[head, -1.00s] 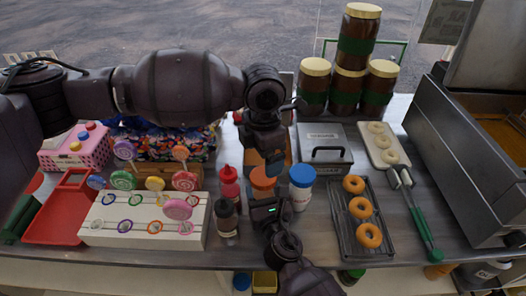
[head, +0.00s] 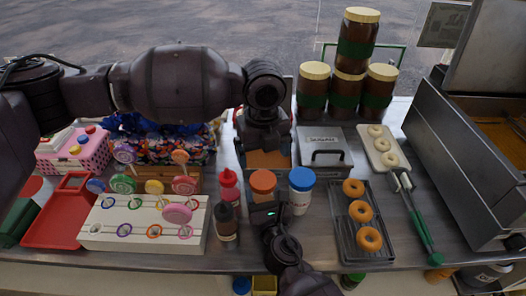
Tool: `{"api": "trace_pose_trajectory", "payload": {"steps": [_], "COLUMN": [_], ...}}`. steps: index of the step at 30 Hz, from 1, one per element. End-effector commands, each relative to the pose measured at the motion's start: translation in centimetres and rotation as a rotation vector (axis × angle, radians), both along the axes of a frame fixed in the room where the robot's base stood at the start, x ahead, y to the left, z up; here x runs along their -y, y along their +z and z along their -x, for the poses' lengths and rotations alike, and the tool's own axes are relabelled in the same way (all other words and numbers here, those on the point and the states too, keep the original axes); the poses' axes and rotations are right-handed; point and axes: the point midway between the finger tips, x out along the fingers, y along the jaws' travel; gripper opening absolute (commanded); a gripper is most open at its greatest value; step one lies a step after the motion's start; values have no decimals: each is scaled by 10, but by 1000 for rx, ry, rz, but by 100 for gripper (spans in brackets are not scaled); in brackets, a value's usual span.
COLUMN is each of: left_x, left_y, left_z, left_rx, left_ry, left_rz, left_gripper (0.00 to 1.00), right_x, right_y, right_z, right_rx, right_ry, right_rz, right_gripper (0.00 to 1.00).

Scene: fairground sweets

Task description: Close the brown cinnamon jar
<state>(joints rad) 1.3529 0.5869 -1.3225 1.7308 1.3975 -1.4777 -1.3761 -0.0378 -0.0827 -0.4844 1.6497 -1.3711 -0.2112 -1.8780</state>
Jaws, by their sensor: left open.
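A jar with an orange-brown lid (head: 263,180) stands upright on the counter in the head view, between a red squeeze bottle and a blue-lidded jar (head: 301,180). The lid appears to sit on top of the jar, but I cannot tell how firmly. My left gripper (head: 266,146) is open, behind and above the jar, apart from the lid. Its fingertips are hard to make out. My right gripper (head: 266,208) is in front of the jar body, at its near side. It hides the lower jar, and its fingers do not show clearly.
A red squeeze bottle (head: 229,186) and a dark bottle (head: 225,222) stand close on the left. A lollipop stand (head: 100,238) is further left. A rack (head: 345,238) of doughnuts and a grey lidded box (head: 335,138) are on the right. An orange-brown tray (head: 281,160) lies behind the jar.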

Motion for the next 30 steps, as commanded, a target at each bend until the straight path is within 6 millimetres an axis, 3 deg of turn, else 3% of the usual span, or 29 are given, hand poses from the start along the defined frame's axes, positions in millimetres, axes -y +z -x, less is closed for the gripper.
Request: {"api": "trace_pose_trajectory", "payload": {"steps": [30], "left_x": [0], "left_y": [2], "left_z": [4], "left_rx": [-16], "left_ry": [1488], "left_rz": [14], "left_gripper": [90], "right_x": [0], "right_y": [0], "right_z": [0], "right_rx": [0], "right_ry": [0], "right_rz": [0], "right_gripper": [0]}}
